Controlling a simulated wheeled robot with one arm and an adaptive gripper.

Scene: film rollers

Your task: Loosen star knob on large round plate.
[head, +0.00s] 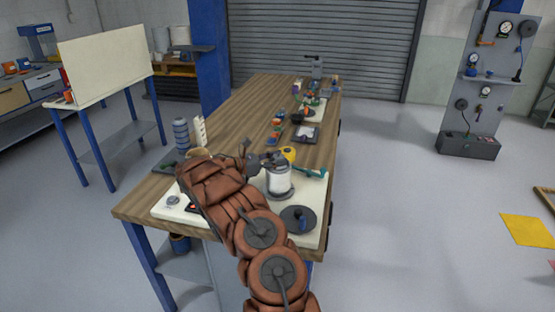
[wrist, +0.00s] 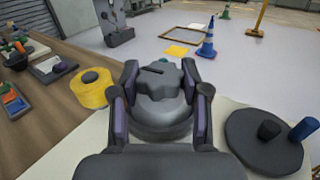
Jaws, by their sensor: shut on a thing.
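A grey star knob (wrist: 158,78) with rounded lobes and a slot on top sits over a dark grey round body (wrist: 160,118) in the wrist view. My gripper (wrist: 160,84) has one purple-padded finger on each side of it and is shut on the knob. In the head view my gripper (head: 262,160) is at the top of a white cylinder (head: 280,182) on the bench; the knob itself is mostly hidden there.
A yellow spool (wrist: 90,90) stands close to the left finger in the wrist view. The wooden bench (head: 245,105) holds several small parts and trays further back. A blue ribbed cylinder (head: 181,134) stands left of my arm.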

